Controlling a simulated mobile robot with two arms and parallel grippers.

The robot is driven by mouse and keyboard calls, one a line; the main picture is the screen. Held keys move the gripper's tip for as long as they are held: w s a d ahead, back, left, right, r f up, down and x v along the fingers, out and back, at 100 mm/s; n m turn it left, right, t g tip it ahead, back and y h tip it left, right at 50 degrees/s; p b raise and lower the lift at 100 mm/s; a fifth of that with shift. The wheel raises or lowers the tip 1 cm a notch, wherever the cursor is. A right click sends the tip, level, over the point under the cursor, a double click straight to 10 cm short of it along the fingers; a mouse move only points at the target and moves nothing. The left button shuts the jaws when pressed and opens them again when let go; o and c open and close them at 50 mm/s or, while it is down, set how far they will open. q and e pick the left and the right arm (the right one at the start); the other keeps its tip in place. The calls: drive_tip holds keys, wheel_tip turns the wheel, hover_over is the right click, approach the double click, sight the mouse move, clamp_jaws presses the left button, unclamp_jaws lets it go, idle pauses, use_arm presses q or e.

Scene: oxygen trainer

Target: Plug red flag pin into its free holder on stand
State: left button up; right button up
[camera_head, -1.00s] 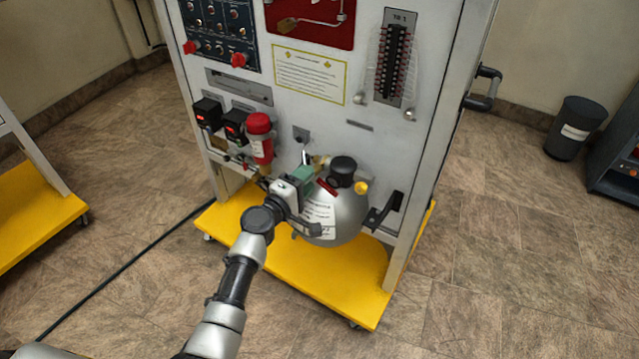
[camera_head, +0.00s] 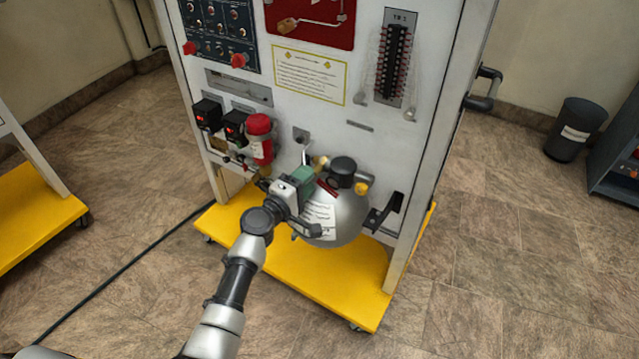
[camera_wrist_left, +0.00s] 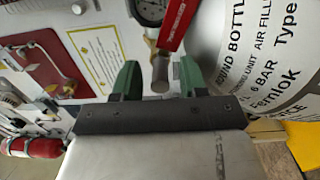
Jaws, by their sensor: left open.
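The red flag pin shows in the left wrist view as a red tag (camera_wrist_left: 176,24) with lettering and a grey metal pin end (camera_wrist_left: 160,74) below it. In the head view its red tag (camera_head: 327,188) lies beside the round grey bottle (camera_head: 345,222). My left gripper (camera_wrist_left: 158,80) is open, with a green finger on each side of the metal end; I cannot tell whether either touches it. In the head view my left gripper (camera_head: 303,176) is in front of the stand (camera_head: 360,150), at the bottle's upper left. I cannot make out the free holder. My right gripper is not in view.
A red cylinder (camera_head: 259,140) and black boxes with red displays (camera_head: 207,114) are on the panel left of the gripper. A black bracket (camera_head: 385,213) sticks out right of the bottle. The yellow base (camera_head: 300,281) juts forward below.

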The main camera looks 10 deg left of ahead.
use_arm(q)
drive_tip(key=shift+c, duration=0.4)
clamp_jaws()
drive_tip(key=v, duration=0.6)
drive_tip(key=shift+s+p, duration=0.25)
drive_tip(key=shift+p, duration=0.1)
idle(0.4)
drive_tip(key=shift+d+r, duration=0.1)
